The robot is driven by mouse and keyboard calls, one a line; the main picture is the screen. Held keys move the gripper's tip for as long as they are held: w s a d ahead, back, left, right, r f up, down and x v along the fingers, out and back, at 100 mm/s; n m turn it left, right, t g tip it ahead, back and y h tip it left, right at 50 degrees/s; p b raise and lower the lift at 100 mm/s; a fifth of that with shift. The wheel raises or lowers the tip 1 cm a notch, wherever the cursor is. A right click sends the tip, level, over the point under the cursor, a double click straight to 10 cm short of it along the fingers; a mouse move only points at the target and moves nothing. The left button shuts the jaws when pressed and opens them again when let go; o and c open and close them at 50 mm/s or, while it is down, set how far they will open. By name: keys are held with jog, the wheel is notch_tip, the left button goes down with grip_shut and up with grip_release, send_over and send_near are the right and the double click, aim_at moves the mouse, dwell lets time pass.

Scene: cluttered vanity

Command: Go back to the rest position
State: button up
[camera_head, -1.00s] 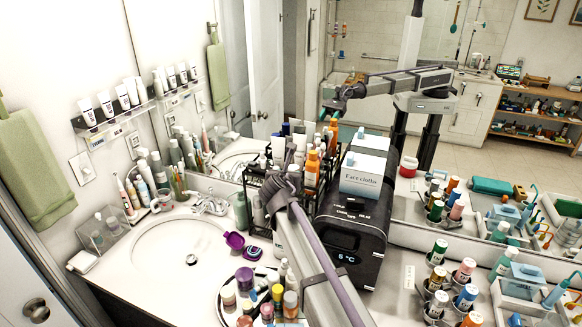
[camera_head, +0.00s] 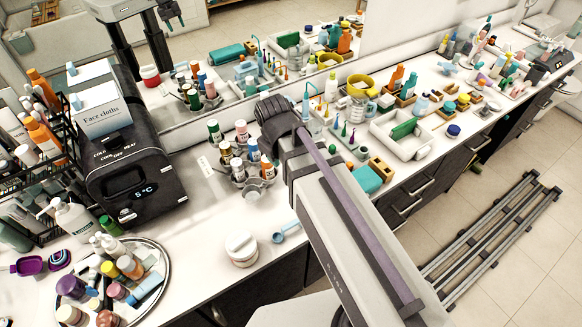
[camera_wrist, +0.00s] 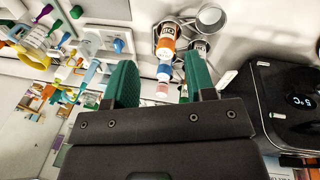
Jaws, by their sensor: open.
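In the wrist view my gripper (camera_wrist: 158,75) has its two green fingers spread apart, with nothing held between them. Orange-and-white and blue-capped bottles (camera_wrist: 165,45) in a round-ringed holder show beyond the gap; they look apart from the fingers, though the exact distance cannot be told. In the head view my arm reaches up from the lower right across the counter, and the fingers are hidden there.
A black mini fridge (camera_head: 135,180) with a face cloths box (camera_head: 102,103) stands at the left. A round tray (camera_head: 160,290) of bottles, a white jar (camera_head: 241,248) and a bottle holder (camera_head: 254,188) stand nearby. A white organizer (camera_head: 405,140) sits right of my arm. The mirror (camera_head: 230,50) runs behind.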

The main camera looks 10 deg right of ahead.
jog(key=s+d+m+g+y, duration=0.1)
jog(key=s+d+m+g, duration=0.1)
jog(key=s+d+m, duration=0.45)
notch_tip(320, 180, down, 11)
jog(key=b, duration=1)
jog(key=shift+s+a+b, duration=0.3)
jog(key=shift+a, duration=0.15)
